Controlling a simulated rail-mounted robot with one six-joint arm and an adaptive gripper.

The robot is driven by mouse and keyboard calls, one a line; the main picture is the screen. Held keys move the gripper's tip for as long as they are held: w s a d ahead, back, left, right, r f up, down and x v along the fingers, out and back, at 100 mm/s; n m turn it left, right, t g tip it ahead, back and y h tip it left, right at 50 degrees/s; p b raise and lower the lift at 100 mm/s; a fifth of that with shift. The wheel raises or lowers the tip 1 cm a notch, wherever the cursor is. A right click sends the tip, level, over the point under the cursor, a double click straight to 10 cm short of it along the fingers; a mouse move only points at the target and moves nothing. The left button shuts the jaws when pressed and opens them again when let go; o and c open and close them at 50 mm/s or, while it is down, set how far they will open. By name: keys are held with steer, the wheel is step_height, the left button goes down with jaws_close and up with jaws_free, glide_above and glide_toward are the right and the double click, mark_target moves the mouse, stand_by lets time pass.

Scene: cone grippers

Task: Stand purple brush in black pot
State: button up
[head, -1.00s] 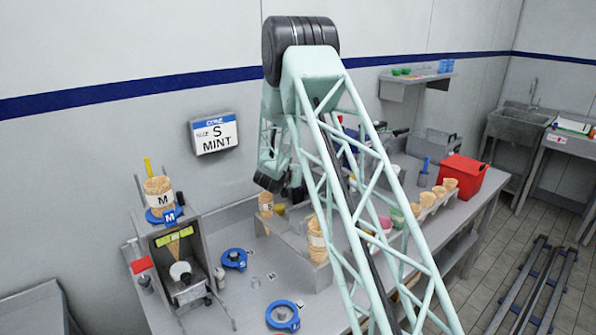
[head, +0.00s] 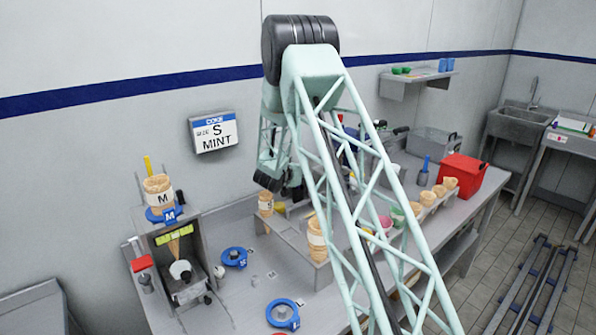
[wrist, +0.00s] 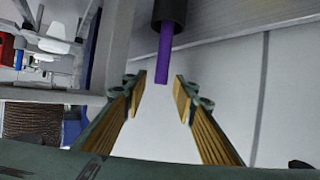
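In the wrist view, a purple rod (wrist: 166,52) comes out of a dark cylinder (wrist: 171,12) at the top centre. It looks like the handle of the purple brush, with the cylinder perhaps the black pot; I cannot tell for sure. My gripper (wrist: 160,81) is open, its two ribbed fingers apart. The rod's near end shows in the gap between the fingertips, with space on both sides. In the head view my wrist is over the back of the counter, partly behind my lattice arm. I cannot make out the brush or pot there.
A metal cone rack (head: 290,240) holds cones on the counter. A cone machine (head: 185,270) stands at left, with blue rings (head: 283,315) beside it. A red bin (head: 461,176) is at right. A sign (head: 214,132) hangs on the wall.

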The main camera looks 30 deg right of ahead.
steer(key=v, duration=1.2)
stand_by(1.4)
